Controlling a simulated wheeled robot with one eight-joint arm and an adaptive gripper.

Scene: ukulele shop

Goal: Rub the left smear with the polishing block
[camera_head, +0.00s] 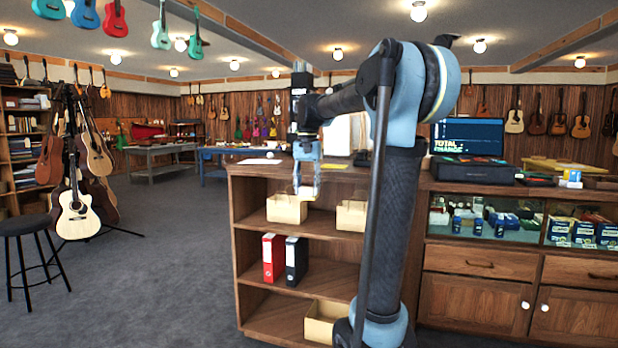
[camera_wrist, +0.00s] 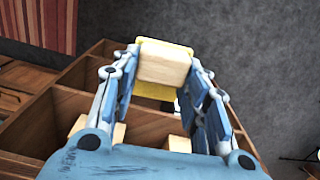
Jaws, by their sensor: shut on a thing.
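My gripper (camera_head: 306,180) hangs in front of the wooden counter shelf (camera_head: 236,215), below the level of its top. In the wrist view my gripper (camera_wrist: 164,78) is shut on a pale wooden block with yellow parts, the polishing block (camera_wrist: 163,65), held between both fingers. The block is small and partly hidden by my gripper in the head view. I cannot make out the left smear or any other smear in either view.
Open boxes (camera_head: 286,209) stand on the upper shelf, with a red binder (camera_head: 273,257) and a black binder (camera_head: 296,260) below. A glass display case (camera_head: 485,219) and a monitor (camera_head: 467,137) are at right. Guitars (camera_head: 77,215) and a stool (camera_head: 27,224) stand left; carpet between is clear.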

